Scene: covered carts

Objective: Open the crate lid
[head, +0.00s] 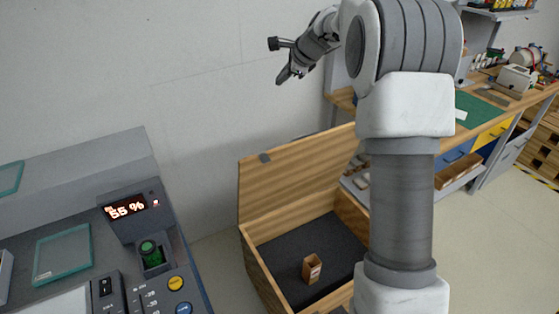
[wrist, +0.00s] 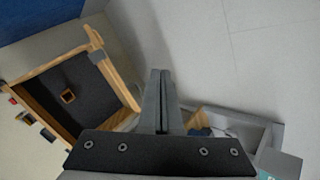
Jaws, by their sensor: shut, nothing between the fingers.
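The wooden crate (head: 262,272) stands on the floor with a dark inner floor. Its wooden lid (head: 300,175) is open, raised nearly upright at the back side by the wall, with a small grey tab (head: 264,157) on its top edge. My gripper (head: 284,77) is above the lid, apart from it. In the wrist view my gripper (wrist: 160,73) has its fingers together and empty. The crate (wrist: 37,107) shows at left there, with the lid (wrist: 120,85) seen nearly edge-on. My arm hides the crate's right part in the head view.
A small open brown box (head: 312,268) stands inside the crate. A grey machine (head: 80,185) with a lit "55 %" display is at left. A workbench (head: 490,112) runs along the right. The wall is close behind the lid. Floor is free at right.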

